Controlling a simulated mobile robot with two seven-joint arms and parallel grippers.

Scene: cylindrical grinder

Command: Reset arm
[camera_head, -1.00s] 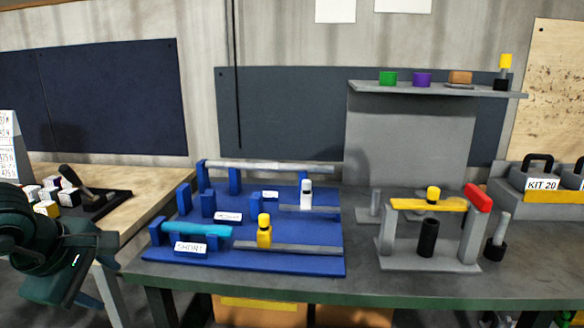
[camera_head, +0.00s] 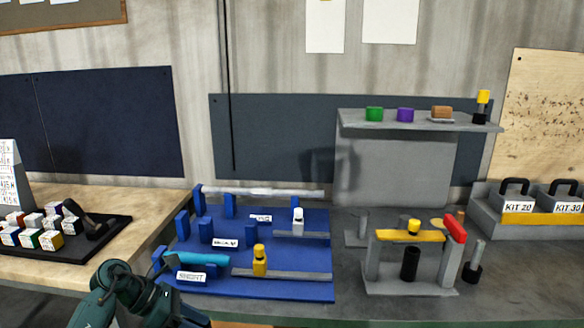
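My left arm shows at the bottom left of the head view, as a dark green wrist in front of the bench's front edge. Its fingertips are not clearly visible, so I cannot tell whether the gripper (camera_head: 185,312) is open or shut. My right gripper is out of view. The blue fixture board (camera_head: 290,288) lies on the bench just beyond the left arm. A cyan bar (camera_head: 198,259) rests on it above a white label, with a yellow-topped piece (camera_head: 260,262) and a white piece (camera_head: 297,222) to its right.
A grey stand (camera_head: 372,265) with a yellow bar (camera_head: 410,236) and red end block (camera_head: 455,229) is on the right. Kit boxes (camera_head: 545,218) stand far right. A shelf (camera_head: 415,124) holds small coloured parts. A black tray (camera_head: 112,228) with lettered cubes is at left.

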